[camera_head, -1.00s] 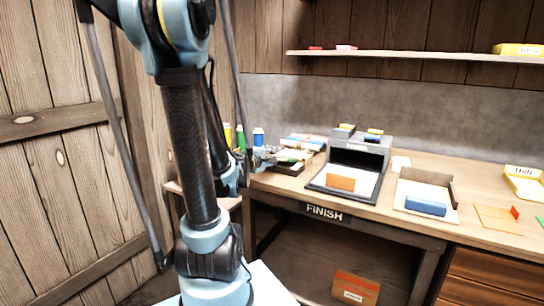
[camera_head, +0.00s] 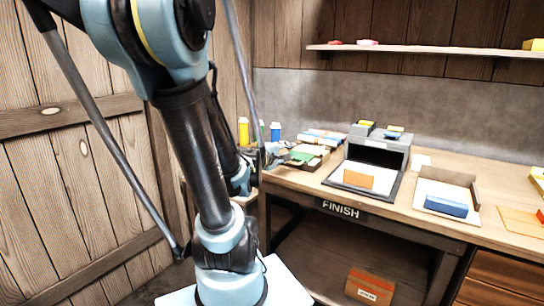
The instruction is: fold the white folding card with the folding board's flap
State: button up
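A grey board (camera_head: 392,189) with a raised grey back part lies on the bench; it may be the folding board, but I cannot tell which part is its flap. A white sheet (camera_head: 345,181) lies on it under an orange block. To its right, another white sheet (camera_head: 425,188) lies before a low brown wall, with a blue block on it. I cannot tell which sheet is the folding card. My gripper (camera_head: 281,156) is at the bench's left end, left of the grey board and apart from it. It is small and partly hidden, so its opening is unclear.
Yellow and blue bottles (camera_head: 243,131) and a tray of coloured items (camera_head: 309,158) stand near my gripper. A FINISH sign (camera_head: 341,210) is on the bench front. A shelf (camera_head: 430,49) runs above. An orange box (camera_head: 369,287) lies below the bench.

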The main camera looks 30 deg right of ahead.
jog(key=f+v, duration=0.1)
jog(key=v, duration=0.7)
jog(key=shift+r, duration=0.4)
jog(key=shift+a, duration=0.15)
dwell(0.3)
dwell(1.3)
jog(key=s+a+f+m+g+y, duration=0.1)
jog(key=a+f+m+g+y, duration=0.3)
jog(key=a+f+y, duration=0.6)
jog(key=s+a+f+y, duration=0.2)
jog(key=a, duration=0.6)
jog(key=s+a+f+m+g+y, duration=0.1)
jog(key=s+a+f+y, duration=0.1)
jog(key=a, duration=0.6)
jog(key=shift+s+f+y, duration=0.3)
jog(key=shift+s+f, duration=0.15)
jog(key=shift+f, duration=0.05)
jog(key=shift+a, duration=0.1)
